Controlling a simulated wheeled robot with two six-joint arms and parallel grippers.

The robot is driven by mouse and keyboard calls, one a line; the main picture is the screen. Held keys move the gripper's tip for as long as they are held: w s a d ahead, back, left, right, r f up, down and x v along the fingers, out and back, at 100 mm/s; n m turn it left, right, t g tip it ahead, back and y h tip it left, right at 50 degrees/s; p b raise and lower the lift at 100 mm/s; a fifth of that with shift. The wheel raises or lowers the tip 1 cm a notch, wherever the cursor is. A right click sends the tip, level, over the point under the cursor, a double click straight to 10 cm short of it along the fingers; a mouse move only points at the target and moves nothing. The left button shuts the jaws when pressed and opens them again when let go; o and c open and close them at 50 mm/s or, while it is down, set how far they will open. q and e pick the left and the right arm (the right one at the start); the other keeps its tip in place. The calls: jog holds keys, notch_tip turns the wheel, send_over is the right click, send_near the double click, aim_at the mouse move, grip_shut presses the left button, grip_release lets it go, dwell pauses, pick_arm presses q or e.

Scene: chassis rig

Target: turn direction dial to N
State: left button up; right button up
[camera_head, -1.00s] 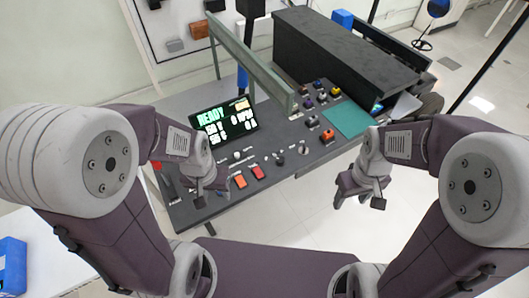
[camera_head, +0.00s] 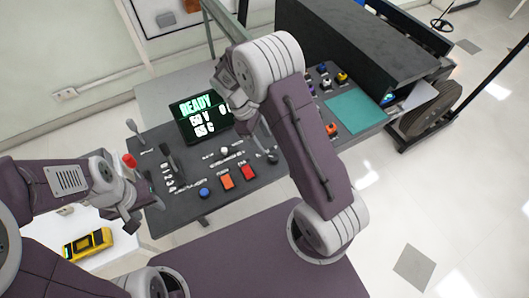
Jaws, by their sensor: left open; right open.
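The grey control panel (camera_head: 185,205) carries small knobs. A dark round knob (camera_head: 272,157) and a pale-topped knob (camera_head: 224,152) stand near its middle; their labels are too small to read, so I cannot tell which is the direction dial or where it points. My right gripper (camera_head: 258,130) is open above the panel near these knobs, partly hidden by my own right arm; I cannot tell whether it touches a knob. My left gripper (camera_head: 135,207) is open and empty at the panel's left front edge.
A screen (camera_head: 202,117) reads READY. A red-topped lever (camera_head: 130,161), a black lever (camera_head: 169,157), a blue button (camera_head: 204,193), an orange switch (camera_head: 227,181) and a red switch (camera_head: 248,172) stand on the panel. A yellow device (camera_head: 88,244) lies on a white surface at lower left.

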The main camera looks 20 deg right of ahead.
aim_at(274, 157)
jog(key=x, duration=0.9)
jog(key=shift+p, duration=0.3)
grip_shut()
